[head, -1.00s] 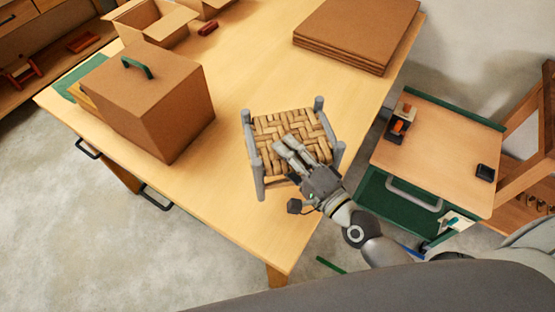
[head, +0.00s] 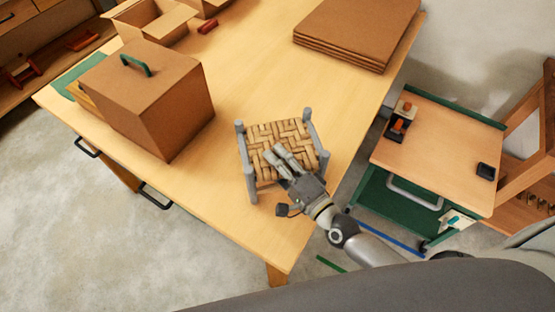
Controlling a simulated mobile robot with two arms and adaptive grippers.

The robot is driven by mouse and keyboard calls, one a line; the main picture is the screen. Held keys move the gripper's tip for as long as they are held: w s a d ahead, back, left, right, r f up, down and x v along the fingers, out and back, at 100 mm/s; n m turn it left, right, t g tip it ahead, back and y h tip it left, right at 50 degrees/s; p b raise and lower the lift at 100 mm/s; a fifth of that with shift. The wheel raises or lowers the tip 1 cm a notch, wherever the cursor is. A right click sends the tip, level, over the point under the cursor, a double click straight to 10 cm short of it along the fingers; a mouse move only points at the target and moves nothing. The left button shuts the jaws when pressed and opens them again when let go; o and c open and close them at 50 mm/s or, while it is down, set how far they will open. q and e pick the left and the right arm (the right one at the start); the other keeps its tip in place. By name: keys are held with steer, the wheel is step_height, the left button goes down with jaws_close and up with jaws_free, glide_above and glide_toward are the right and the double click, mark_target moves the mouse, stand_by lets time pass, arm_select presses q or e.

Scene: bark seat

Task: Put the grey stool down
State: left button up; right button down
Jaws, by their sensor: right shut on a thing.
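The grey stool (head: 264,133) has grey posts and a woven tan bark seat. In the head view it is at the middle of the picture, over the front right part of the wooden table (head: 225,205). My right gripper (head: 272,152) reaches in from the lower right and is shut on the stool at the near side of its seat. The fingers cover part of the weave. The stool looks upright; I cannot tell whether its feet touch the table top. My left gripper is not in view.
A large cardboard box with a green handle (head: 150,100) stands on the table to the left. Stacked flat cardboard (head: 355,35) lies at the back right. An open box (head: 150,20) is at the back left. A green cart (head: 435,150) stands right of the table.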

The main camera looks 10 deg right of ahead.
steer(key=shift+f, duration=0.15)
steer(key=c, duration=0.9)
jaws_free()
steer(key=shift+c, duration=0.2)
steer(key=shift+r, duration=0.25)
steer(key=b+v, duration=0.3)
steer(key=v, duration=0.9)
steer(key=shift+f, duration=0.1)
